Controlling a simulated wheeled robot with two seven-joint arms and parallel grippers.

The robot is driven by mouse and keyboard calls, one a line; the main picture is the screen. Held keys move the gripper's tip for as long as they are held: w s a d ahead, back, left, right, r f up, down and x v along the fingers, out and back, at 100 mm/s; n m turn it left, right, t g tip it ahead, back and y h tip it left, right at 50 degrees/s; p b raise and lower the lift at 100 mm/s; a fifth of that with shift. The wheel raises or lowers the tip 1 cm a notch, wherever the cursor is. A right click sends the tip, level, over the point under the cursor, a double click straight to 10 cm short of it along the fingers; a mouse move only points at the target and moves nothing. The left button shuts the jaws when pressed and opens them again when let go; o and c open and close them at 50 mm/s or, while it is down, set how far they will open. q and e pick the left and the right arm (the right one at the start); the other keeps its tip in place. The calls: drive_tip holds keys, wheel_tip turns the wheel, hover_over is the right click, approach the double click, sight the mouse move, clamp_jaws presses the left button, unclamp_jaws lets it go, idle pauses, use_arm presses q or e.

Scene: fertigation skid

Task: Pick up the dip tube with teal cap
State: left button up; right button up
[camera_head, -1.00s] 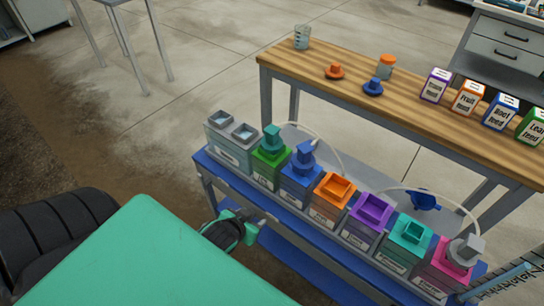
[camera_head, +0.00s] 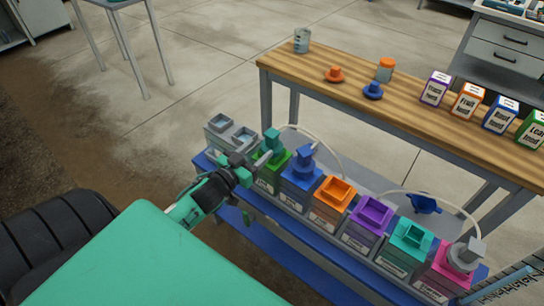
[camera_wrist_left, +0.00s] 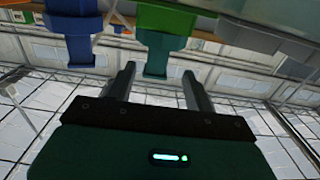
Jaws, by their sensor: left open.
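The dip tube's teal cap (camera_head: 272,141) stands up out of the green container (camera_head: 270,172) in the row on the blue shelf. Its tube is hidden inside the container. My left gripper (camera_head: 250,155) is open and empty, just left of the cap, with its fingers pointing at it. In the left wrist view the teal cap (camera_wrist_left: 156,62) appears upside down between the two spread fingertips (camera_wrist_left: 158,76), below a green part (camera_wrist_left: 165,20). I cannot tell whether the fingers reach around it. My right gripper is not in view.
Right of the green container stands a blue container (camera_head: 301,188) with a blue cap (camera_head: 304,158) on top. An orange container (camera_head: 331,203) and others continue right. A wooden bench (camera_head: 400,108) runs behind.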

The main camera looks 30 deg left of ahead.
sight(276, 136)
use_arm(q)
drive_tip(key=shift+w+d, duration=0.2)
drive_tip(key=shift+w, duration=1.25)
drive_tip(key=shift+w+d, duration=0.15)
drive_tip(key=shift+w, duration=1.25)
drive_tip(key=shift+w+d, duration=0.2)
drive_tip(key=shift+w, duration=1.25)
clamp_jaws()
